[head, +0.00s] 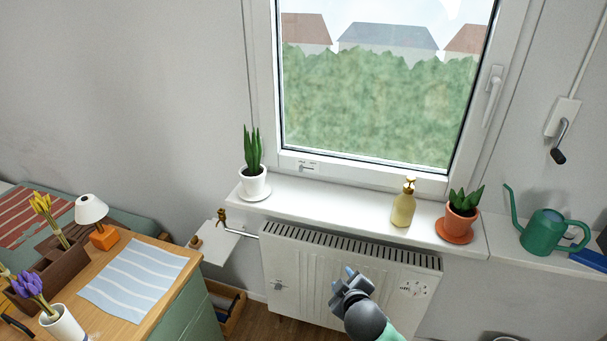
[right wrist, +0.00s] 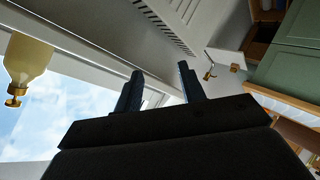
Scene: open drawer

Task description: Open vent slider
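A small dark slider on a light plate (head: 308,167) sits on the lower left of the window frame in the head view; I take it as the vent slider, but its exact position is too small to tell. My right gripper (head: 346,282) is in front of the white radiator (head: 325,262), below and to the right of the slider. In the right wrist view its two fingers (right wrist: 160,88) stand apart with nothing between them. The slider cannot be made out in that view. My left gripper is not in view.
The sill (head: 330,201) holds a potted plant (head: 253,180), a soap bottle (head: 403,206) and a terracotta-potted succulent (head: 459,222). The bottle also shows in the right wrist view (right wrist: 24,62). A green watering can (head: 546,231) stands at right. The sill's middle is clear.

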